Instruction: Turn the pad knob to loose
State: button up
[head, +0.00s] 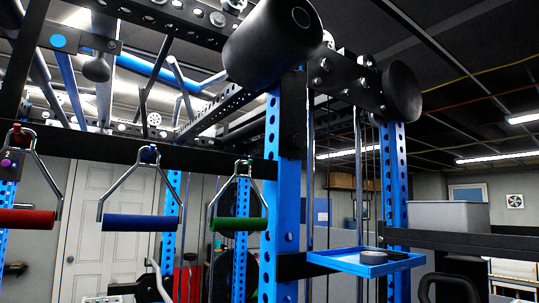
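No knob with a readable loose mark shows in the head view, so I cannot tell which part is the pad knob. A thick black padded roller (268,45) sticks out toward me from the top of the blue rack upright (283,190). A black rounded disc (402,92) sits at the right end of the short black plate beside it. A small dark ball-shaped knob (96,70) hangs at the upper left. My gripper does not show.
Red (27,219), blue (140,223) and green (238,224) handles hang from the black crossbar (120,152). A blue tray (345,261) holding a dark round object is fixed right of the upright. A grey bin (447,215) stands on a black shelf at right. A white door (105,225) is behind.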

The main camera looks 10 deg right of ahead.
aim_at(296, 140)
jog(key=u, duration=3.05)
jog(key=k, duration=1.8)
jog(key=z, duration=1.9)
jog(key=i, duration=0.7)
